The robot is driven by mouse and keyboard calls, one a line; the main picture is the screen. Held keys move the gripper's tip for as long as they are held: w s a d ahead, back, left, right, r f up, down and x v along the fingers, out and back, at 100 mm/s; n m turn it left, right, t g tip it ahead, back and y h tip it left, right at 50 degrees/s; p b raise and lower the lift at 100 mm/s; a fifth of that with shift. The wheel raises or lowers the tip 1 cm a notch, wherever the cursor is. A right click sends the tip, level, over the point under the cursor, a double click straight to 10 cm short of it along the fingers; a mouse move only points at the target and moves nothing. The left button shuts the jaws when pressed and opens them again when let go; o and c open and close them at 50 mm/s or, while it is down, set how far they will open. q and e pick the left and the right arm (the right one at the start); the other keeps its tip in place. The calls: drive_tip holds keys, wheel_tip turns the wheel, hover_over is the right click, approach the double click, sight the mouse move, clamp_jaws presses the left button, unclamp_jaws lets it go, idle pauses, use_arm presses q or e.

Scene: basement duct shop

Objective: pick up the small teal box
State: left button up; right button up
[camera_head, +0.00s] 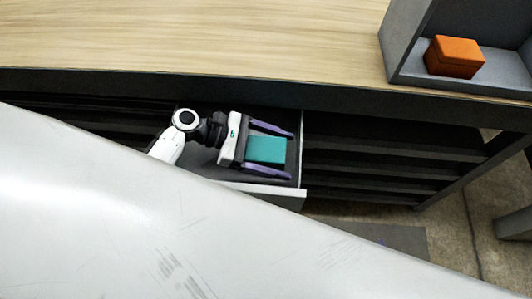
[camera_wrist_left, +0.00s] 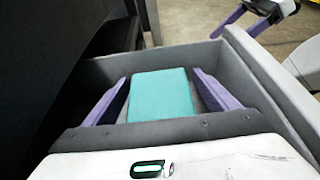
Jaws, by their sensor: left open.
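The small teal box (camera_head: 266,149) lies in an open drawer (camera_head: 262,190) under the worktop. My left gripper (camera_head: 289,155) is open inside the drawer, with one purple finger on each side of the box. In the left wrist view the teal box (camera_wrist_left: 161,94) sits between the two fingers (camera_wrist_left: 161,77), with a visible gap to each finger. The gripper's palm hides the near end of the box. Part of my right gripper (camera_wrist_left: 262,12) shows at the top right of the left wrist view, outside the drawer; its jaw state is unclear.
The drawer's walls (camera_wrist_left: 265,85) stand close around my left gripper. A wooden worktop (camera_head: 200,35) lies above the drawer. On it a grey open-fronted bin (camera_head: 405,45) holds an orange box (camera_head: 455,57). Dark shelf slats (camera_head: 380,165) are right of the drawer.

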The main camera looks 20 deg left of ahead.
use_arm(q)
drive_tip(key=shift+d, duration=0.1)
drive_tip(key=c, duration=1.2)
drive_tip(key=shift+c, duration=0.2)
drive_tip(key=shift+r, duration=0.1)
